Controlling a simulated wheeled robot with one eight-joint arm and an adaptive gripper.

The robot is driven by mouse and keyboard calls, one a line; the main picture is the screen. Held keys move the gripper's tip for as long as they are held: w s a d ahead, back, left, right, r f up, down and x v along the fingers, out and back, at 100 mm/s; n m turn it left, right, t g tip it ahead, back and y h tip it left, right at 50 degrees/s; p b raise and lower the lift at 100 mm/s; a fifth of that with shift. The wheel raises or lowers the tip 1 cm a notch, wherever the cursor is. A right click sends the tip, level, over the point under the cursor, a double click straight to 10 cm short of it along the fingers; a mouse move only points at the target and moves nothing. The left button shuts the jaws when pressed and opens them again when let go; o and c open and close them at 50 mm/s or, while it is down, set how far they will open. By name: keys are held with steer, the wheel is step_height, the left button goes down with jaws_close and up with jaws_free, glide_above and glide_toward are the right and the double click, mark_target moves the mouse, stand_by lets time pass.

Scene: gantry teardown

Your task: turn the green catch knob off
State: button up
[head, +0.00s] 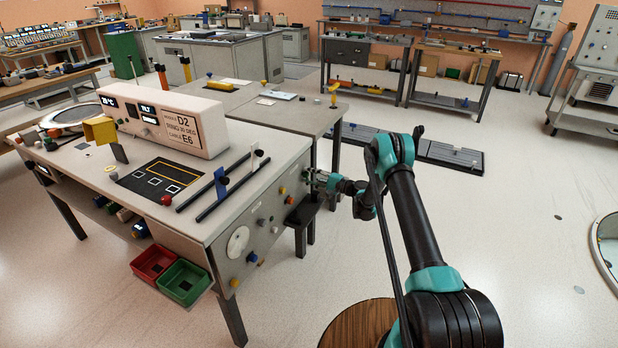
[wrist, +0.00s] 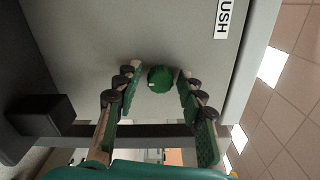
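The green catch knob (wrist: 160,79) is round and sits on a grey panel in the wrist view, with a small pale mark at its lower left. My gripper (wrist: 159,76) is open, with one green-padded finger on each side of the knob. A narrow gap shows on the left; on the right I cannot tell whether the finger touches. In the head view my gripper (head: 313,177) is at the right end of the bench's side panel (head: 262,215). The knob cannot be made out there, near the gripper.
A "PUSH" label (wrist: 225,18) is near the knob. A black block (wrist: 40,114) juts out at the lower left of the wrist view. The side panel also carries a white dial (head: 238,241) and several small coloured knobs. Open floor lies right of the bench.

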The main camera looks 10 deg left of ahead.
steer(key=shift+d, duration=0.1)
steer(key=v, duration=1.1)
steer(key=shift+s+d, duration=0.15)
steer(key=shift+d, duration=0.25)
